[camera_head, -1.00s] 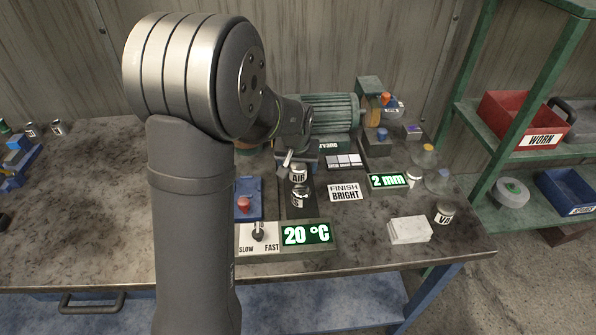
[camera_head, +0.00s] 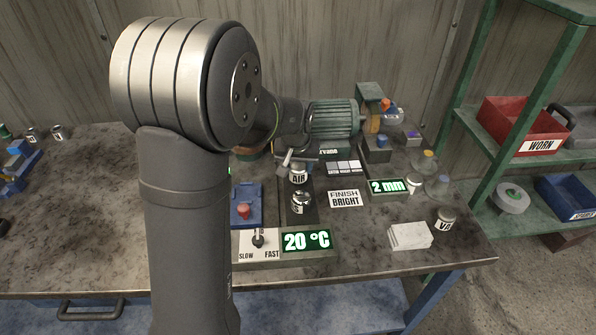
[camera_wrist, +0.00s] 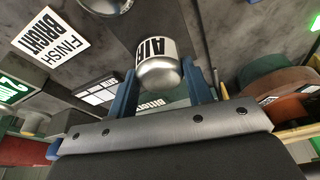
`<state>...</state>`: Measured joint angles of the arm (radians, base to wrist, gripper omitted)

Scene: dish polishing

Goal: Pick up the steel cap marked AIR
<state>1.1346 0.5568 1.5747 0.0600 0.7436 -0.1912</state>
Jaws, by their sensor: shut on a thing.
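The steel cap marked AIR (camera_head: 299,176) is a small rounded metal cap with a white label. In the wrist view the cap (camera_wrist: 158,66) sits between the two blue fingers of my gripper (camera_wrist: 160,85), which is shut on it. In the head view my gripper (camera_head: 290,162) is at the cap, partly hidden by my arm. A second steel cap (camera_head: 301,202) stands just in front on the dark strip; its label is partly turned away. I cannot tell whether the AIR cap still touches the strip.
A blue block with a red knob (camera_head: 243,211) is to the left. The FINISH BRIGHT card (camera_head: 344,198) and 2 mm display (camera_head: 387,186) are to the right. The green motor (camera_head: 332,120) stands behind. The 20 °C display (camera_head: 306,241) is in front.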

